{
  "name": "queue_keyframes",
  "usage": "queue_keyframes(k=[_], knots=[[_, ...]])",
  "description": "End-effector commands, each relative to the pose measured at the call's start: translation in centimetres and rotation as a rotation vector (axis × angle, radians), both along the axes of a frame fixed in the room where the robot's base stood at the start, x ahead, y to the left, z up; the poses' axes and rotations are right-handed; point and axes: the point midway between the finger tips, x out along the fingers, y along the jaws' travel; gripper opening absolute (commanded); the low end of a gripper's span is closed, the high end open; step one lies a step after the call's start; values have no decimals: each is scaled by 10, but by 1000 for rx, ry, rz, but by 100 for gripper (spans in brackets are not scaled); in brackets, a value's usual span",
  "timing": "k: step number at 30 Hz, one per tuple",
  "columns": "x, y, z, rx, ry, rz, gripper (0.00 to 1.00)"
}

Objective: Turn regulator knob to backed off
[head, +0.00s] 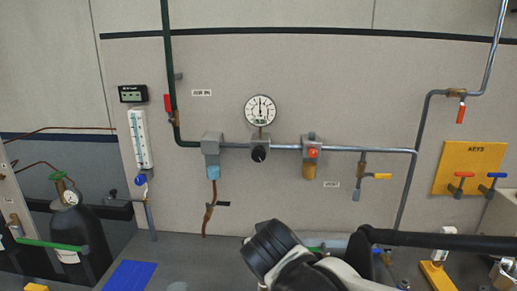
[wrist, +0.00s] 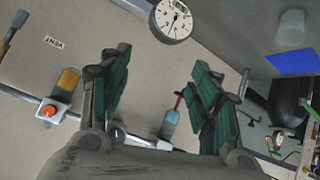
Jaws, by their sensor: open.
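The regulator (head: 261,139) is on the wall pipe, with a black knob (head: 259,154) on its front, in the head view. A round white gauge (head: 260,110) stands above it; the gauge also shows at the top of the wrist view (wrist: 172,18). My gripper (wrist: 160,68) is open, its two green-padded fingers spread with nothing between them. I cannot make out the black knob in the wrist view; the gripper body may hide it. In the head view, my arm shows at the bottom, below and apart from the knob, and the fingers cannot be made out.
A blue-bowled filter (head: 213,170) is left of the regulator, and an orange-bowled unit with a red button (head: 312,153) is right. A red lever (head: 168,103), yellow lever (head: 382,176) and yellow key board (head: 470,168) flank them. A dark cylinder (head: 75,235) stands lower left.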

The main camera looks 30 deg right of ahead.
Motion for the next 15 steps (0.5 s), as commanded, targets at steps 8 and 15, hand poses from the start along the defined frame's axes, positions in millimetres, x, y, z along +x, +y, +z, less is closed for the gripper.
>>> queue_keyframes(k=[8,15], knots=[[66,-39,64,-200,-281,-122,57],[105,-38,107,-312,-511,-116,57]])
